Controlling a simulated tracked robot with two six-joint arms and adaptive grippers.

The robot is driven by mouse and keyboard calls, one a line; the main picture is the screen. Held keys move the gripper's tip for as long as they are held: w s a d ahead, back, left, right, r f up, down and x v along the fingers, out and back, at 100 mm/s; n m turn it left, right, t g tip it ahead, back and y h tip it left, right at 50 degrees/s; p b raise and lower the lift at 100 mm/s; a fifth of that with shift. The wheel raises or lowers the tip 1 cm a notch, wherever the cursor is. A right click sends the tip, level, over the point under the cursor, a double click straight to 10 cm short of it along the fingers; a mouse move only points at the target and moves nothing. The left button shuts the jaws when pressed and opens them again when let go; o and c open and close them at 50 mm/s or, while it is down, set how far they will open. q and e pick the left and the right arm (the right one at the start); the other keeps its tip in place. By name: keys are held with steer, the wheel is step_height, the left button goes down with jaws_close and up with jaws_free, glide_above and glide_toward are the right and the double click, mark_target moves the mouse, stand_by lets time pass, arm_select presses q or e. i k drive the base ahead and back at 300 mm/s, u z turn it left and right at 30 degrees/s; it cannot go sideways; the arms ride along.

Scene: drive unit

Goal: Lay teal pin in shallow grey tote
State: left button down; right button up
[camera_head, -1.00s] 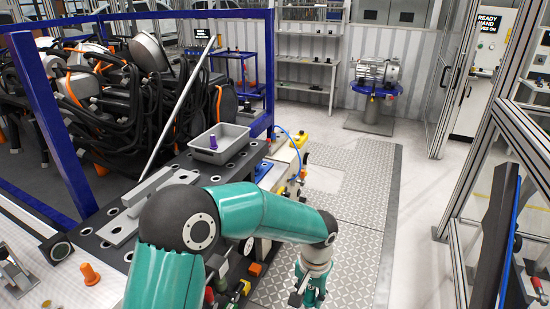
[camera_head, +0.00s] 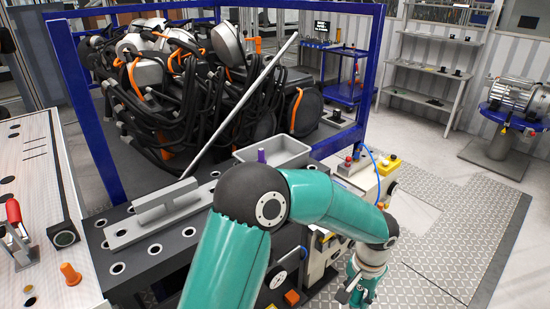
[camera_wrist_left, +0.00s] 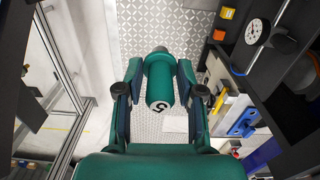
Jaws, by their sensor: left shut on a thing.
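The teal pin (camera_wrist_left: 159,84), marked with a 5 on its end, is held between the fingers of my left gripper (camera_wrist_left: 158,70) in the left wrist view. In the head view my left gripper (camera_head: 354,290) hangs low at the bottom, right of centre, over the treadplate floor; the pin cannot be made out there. The shallow grey tote (camera_head: 290,151) stands on the dark bench behind my left arm, apart from the gripper. A purple pin (camera_head: 261,155) stands up inside it. My right gripper is not in view.
A grey bracket (camera_head: 165,209) lies on the bench left of the tote, with a long bar leaning behind. A blue frame (camera_head: 377,60) encloses black cables at the back. Yellow-topped equipment (camera_head: 389,163) stands right of the tote. Open treadplate floor (camera_head: 465,215) lies at right.

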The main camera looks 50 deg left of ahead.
mark_target(282, 160)
steer(key=u, duration=0.25)
steer(key=i, duration=0.75)
steer(key=u, duration=0.55)
steer(key=k, duration=0.85)
steer(key=u, duration=0.2)
steer(key=i, duration=0.85)
steer(key=z, duration=0.05)
